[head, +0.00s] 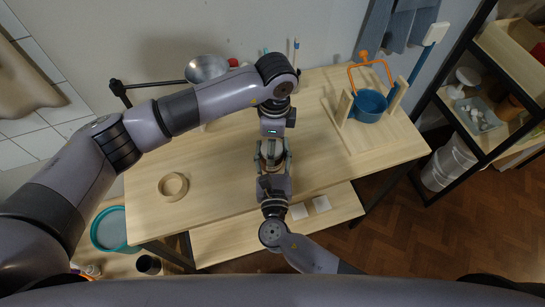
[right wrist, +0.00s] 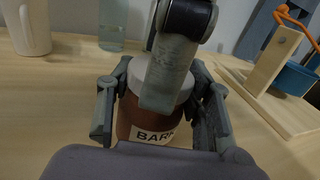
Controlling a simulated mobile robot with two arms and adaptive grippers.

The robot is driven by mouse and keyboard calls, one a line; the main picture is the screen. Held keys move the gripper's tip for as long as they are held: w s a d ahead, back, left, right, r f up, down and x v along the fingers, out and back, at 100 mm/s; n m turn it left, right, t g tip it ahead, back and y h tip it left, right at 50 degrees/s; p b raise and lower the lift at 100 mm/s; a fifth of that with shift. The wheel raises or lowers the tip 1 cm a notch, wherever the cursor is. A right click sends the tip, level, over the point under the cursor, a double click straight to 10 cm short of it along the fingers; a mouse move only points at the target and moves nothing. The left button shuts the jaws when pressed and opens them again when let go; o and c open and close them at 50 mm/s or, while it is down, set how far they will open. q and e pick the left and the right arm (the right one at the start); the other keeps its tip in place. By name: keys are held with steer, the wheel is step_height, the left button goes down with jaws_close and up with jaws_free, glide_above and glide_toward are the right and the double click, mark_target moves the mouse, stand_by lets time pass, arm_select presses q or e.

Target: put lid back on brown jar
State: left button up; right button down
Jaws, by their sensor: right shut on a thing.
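The brown jar (right wrist: 150,120), labelled "BARK" as far as it shows, is upright between the fingers of my right gripper (right wrist: 160,112). The right gripper also shows in the head view (head: 272,158), shut around the jar from the near side. A whitish lid (right wrist: 146,72) is at the jar's mouth; whether it is fully seated is hidden. My left gripper (right wrist: 172,75) comes from above, with one finger in front of the lid and jar. Its other finger is hidden, so its grip on the lid is unclear. In the head view the left gripper (head: 273,135) is directly above the jar.
A wooden ring (head: 173,186) lies on the table (head: 215,165) at left. A blue pot (head: 369,106) with an orange handle sits in a wooden stand at right. A metal bowl (head: 206,68) is at the back. The table's left front is mostly clear.

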arm_select(q)
steer(key=shift+r, duration=1.95)
arm_select(e)
steer(key=shift+s+f, duration=0.1)
steer(key=shift+f, duration=0.05)
arm_select(q)
steer(key=shift+o, duration=0.4)
steer(key=o, duration=0.5)
steer(key=r, duration=1.2)
steer(key=shift+d, duration=0.25)
